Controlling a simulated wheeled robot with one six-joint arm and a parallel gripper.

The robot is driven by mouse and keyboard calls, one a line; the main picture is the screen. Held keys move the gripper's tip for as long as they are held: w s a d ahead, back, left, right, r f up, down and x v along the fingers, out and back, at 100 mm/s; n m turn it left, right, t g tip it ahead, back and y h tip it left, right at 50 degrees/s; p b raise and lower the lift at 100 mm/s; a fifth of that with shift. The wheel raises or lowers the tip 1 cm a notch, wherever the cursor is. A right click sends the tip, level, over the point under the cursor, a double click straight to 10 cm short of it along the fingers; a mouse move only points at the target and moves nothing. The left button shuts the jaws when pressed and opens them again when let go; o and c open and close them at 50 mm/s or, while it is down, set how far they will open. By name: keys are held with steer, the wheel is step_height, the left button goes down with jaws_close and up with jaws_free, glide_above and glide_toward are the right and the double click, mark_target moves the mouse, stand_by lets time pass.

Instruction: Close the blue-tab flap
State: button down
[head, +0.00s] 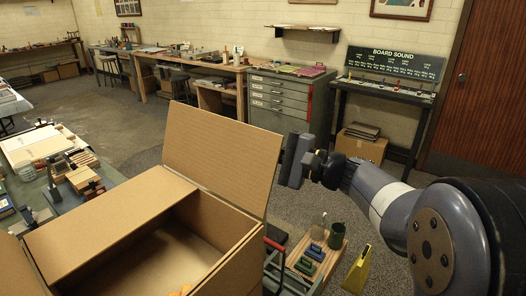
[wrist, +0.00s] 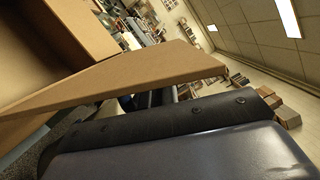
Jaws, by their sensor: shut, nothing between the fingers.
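An open cardboard box (head: 236,262) stands at the lower left of the head view. Another cardboard panel (head: 105,222) lies nearly flat along the box's left part. No blue tab shows on any flap. My gripper (head: 292,160) is at the raised flap's right edge, shut and empty; I cannot tell whether it touches.
A wooden rack with coloured blocks (head: 311,256), a dark green cup (head: 337,236) and a yellow piece (head: 358,271) stand right of the box. A cluttered table (head: 104,182) is at left. Grey drawers (head: 285,98) stand behind, with open floor between.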

steer(key=shift+s+a+r+n+b, duration=0.3)
steer(key=shift+s+a+n+b, duration=0.35)
steer(key=shift+s+n+b, duration=0.5)
steer(key=s+a+n+h+b, duration=0.3)
steer(key=s+a+n+b, duration=0.5)
steer(key=b, duration=0.6)
steer(key=s+a+f+n+h+b, duration=0.1)
steer(key=s+f+n+b, duration=0.2)
steer(key=f+n+b, duration=0.1)
steer(key=s+a+f+n+t+h+b, duration=0.1)
steer(key=s+a+f+n+b, duration=0.1)
steer(key=f+b, duration=0.4)
steer(key=shift+s+a+n+b, duration=0.15)
steer(key=shift+s+n+b, duration=0.3)
steer(key=shift+n+b, duration=0.45)
